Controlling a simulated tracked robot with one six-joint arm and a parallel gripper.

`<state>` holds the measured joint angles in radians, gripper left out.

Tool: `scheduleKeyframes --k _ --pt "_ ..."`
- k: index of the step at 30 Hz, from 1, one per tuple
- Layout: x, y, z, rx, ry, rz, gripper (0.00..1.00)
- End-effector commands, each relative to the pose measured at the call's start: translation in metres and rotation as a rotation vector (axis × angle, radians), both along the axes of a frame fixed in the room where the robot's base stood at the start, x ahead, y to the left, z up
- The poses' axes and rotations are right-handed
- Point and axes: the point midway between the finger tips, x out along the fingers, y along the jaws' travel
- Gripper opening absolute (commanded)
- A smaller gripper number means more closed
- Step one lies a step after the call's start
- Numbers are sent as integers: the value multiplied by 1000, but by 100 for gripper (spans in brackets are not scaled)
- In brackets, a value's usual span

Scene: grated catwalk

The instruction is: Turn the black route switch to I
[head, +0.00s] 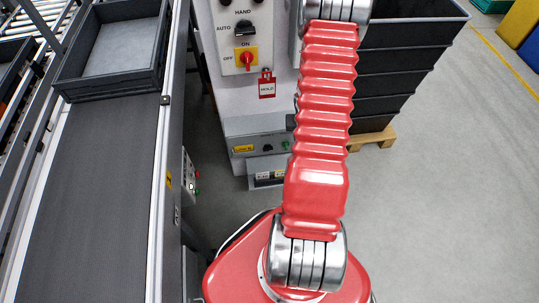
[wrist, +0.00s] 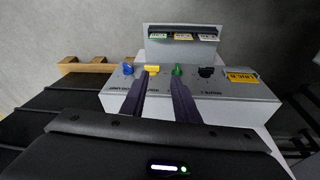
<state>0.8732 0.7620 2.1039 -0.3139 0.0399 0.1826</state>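The black switch (wrist: 206,72) sits on a grey control box (wrist: 250,92), between a green switch (wrist: 177,70) and a yellow label (wrist: 242,77). The lettering by it is too small to read, so I cannot tell its setting. The head view also shows the black switch (head: 267,147) on the low box front. In the wrist view my gripper (wrist: 160,79) is open and empty. Its two dark fingers reach over the box near the yellow and green switches, left of the black one. In the head view my red arm hides the gripper.
A blue switch (wrist: 128,69) and a yellow switch (wrist: 152,70) share the box. A panel with a red-and-yellow knob (head: 246,59) and a red tag (head: 266,84) stands above it. Black crates (head: 400,70) are stacked right; a conveyor (head: 100,190) runs left.

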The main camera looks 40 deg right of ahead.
Motion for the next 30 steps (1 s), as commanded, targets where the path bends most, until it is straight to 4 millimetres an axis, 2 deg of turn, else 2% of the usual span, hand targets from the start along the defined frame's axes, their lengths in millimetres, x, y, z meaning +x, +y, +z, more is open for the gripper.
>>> scheduleKeyframes --k 1,6,15,23,30 --pt "-9 -4 -17 11 -3 -21 28" --pt "-20 -13 -65 36 -65 -70 28" --pt "-15 -27 -137 61 -290 -166 28" --pt "0 -20 -180 129 -565 -257 28" --pt "6 4 -202 245 -837 -355 28"
